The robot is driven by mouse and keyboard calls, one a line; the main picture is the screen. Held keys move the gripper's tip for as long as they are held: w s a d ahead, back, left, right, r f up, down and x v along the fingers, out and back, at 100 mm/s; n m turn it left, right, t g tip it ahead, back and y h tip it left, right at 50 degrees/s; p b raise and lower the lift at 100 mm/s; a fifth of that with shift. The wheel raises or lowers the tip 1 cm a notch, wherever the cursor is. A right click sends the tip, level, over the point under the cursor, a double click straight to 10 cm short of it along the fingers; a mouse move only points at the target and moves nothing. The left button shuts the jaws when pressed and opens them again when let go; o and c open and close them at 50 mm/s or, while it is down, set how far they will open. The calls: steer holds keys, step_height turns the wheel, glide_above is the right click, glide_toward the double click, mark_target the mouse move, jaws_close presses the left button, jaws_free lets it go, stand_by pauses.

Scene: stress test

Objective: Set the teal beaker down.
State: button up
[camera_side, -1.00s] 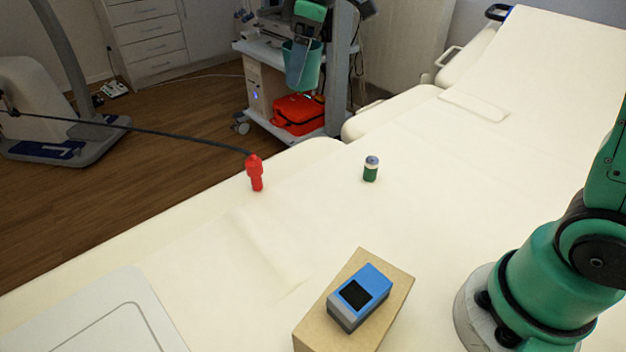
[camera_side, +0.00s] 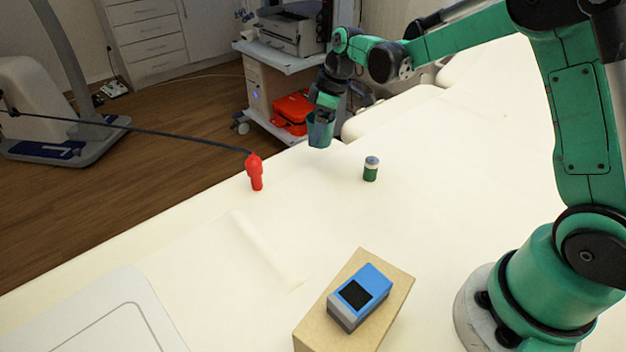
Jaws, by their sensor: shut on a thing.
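The teal beaker (camera_side: 320,132) is upright, with its base seen against the white padded table (camera_side: 225,290) near its far edge. I cannot tell whether the base touches the surface or hangs just above it. My gripper (camera_side: 324,106) is shut on the beaker from above and hides its upper part.
A red connector (camera_side: 255,172) with a dark cable stands left of the beaker. A small green jar (camera_side: 371,169) stands to its right, close by. A blue device (camera_side: 360,296) sits on a cardboard box (camera_side: 395,310) at the front. The table between is clear.

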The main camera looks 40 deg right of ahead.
steer(key=shift+f, duration=2.4)
steer(key=shift+f, duration=0.15)
steer(key=o, duration=1.2)
steer(key=shift+o, duration=0.2)
steer(key=v, duration=1.2)
steer(key=m+t+h, duration=0.1)
steer(key=m+t, duration=0.1)
steer(key=m, duration=0.2)
glide_toward(318, 147)
steer(key=s+a+r, duration=0.1)
steer(key=s+r, duration=0.3)
steer(key=s, duration=0.1)
steer(key=s+a+f+m+t+h, duration=0.1)
steer(key=s+a+f+m+t, duration=0.1)
steer(key=s, duration=0.3)
steer(key=shift+s+f+m+t, duration=0.2)
steer(key=shift+s+m+t, duration=0.2)
steer(key=shift+m, duration=0.5)
